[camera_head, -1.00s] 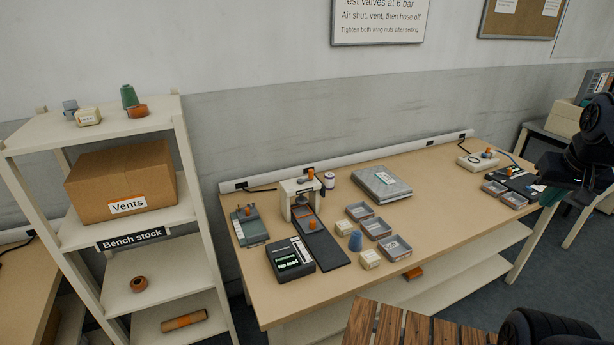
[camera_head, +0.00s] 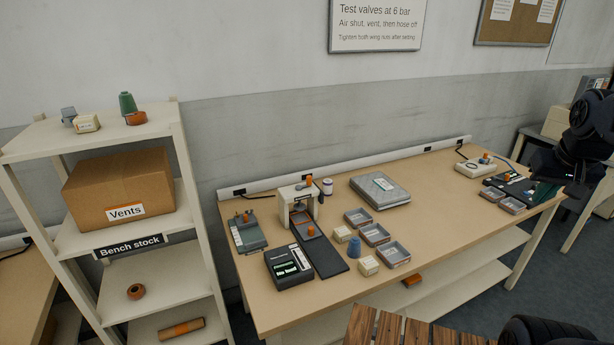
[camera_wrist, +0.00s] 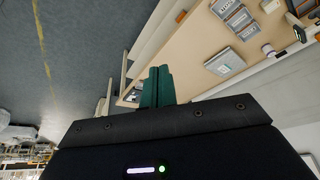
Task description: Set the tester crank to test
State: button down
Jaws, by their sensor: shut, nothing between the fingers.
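A pale tester-like unit (camera_head: 475,167) with an orange knob (camera_head: 484,159) sits at the right end of the bench. A pale press-like fixture (camera_head: 297,202) with orange knobs stands at the left part of the bench, behind a black board (camera_head: 322,259). I cannot tell for sure which carries the tester crank, or its setting.
A shelf rack (camera_head: 150,250) stands at the left. The bench middle right is clear.

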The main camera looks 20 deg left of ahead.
jog(key=w+a+r+n+y, duration=0.1)
jog(key=w+a+n, duration=0.1)
jog(key=w+a, duration=1.1)
jog(key=w+a+r+n, duration=0.2)
jog(key=w+a, duration=1.1)
jog(key=w+a+f+n, duration=0.1)
jog(key=a+f, duration=0.4)
jog(key=a, duration=0.7)
jog(key=w+a+f+n+g, duration=0.1)
jog(key=a+f, duration=0.4)
jog(key=a, duration=0.8)
jog(key=w+a+f+n+y, duration=0.1)
jog(key=a+f, duration=0.4)
jog(key=a, duration=0.7)
jog(key=shift+a+f+g, duration=0.15)
jog(key=shift+f+g, duration=0.1)
jog(key=shift+g, duration=0.05)
jog(key=shift+f, duration=0.1)
